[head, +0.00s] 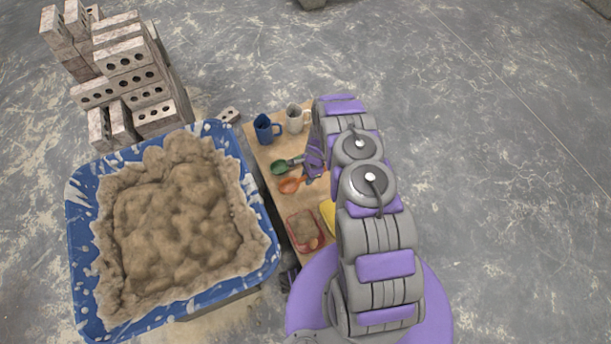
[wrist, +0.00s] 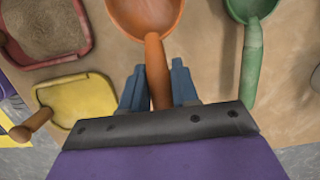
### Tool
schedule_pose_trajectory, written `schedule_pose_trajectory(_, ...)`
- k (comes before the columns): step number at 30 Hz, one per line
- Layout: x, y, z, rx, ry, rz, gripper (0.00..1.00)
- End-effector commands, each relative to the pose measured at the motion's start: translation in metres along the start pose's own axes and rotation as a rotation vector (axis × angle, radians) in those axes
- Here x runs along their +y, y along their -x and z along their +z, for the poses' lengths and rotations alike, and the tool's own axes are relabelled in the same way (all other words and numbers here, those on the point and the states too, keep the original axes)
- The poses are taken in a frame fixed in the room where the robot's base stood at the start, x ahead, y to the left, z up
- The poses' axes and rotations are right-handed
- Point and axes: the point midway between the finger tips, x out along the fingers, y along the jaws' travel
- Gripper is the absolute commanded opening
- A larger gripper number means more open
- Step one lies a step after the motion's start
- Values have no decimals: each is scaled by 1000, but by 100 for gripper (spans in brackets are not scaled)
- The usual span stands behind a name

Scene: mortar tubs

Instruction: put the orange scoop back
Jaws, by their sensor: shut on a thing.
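The orange scoop (head: 291,185) is over the tan board beside the large tub in the head view. In the wrist view its round bowl (wrist: 146,14) is at the top, with the handle running down toward me. My gripper (wrist: 158,70) is shut on the orange scoop, its blue fingers on both sides of the handle. In the head view my gripper (head: 313,170) is partly hidden by my arm. I cannot tell whether the scoop touches the board.
A green scoop (wrist: 251,50) lies close on the right. A red tray of mortar (wrist: 82,48) and a yellow tool (wrist: 78,100) are on the left. A blue mug (head: 264,128) and pale mug (head: 295,119) stand on the board (head: 262,150). A blue tub (head: 82,210) flanks it.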

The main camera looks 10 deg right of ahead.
Motion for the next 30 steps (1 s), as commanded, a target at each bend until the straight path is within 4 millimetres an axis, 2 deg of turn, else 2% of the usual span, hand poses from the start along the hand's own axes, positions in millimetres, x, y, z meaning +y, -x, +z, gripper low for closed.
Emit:
schedule_pose_trajectory(18, -1, -28, -4, 3, 1, 0, 0)
schedule_pose_trajectory(30, -1, -34, -5, 4, 1, 0, 0)
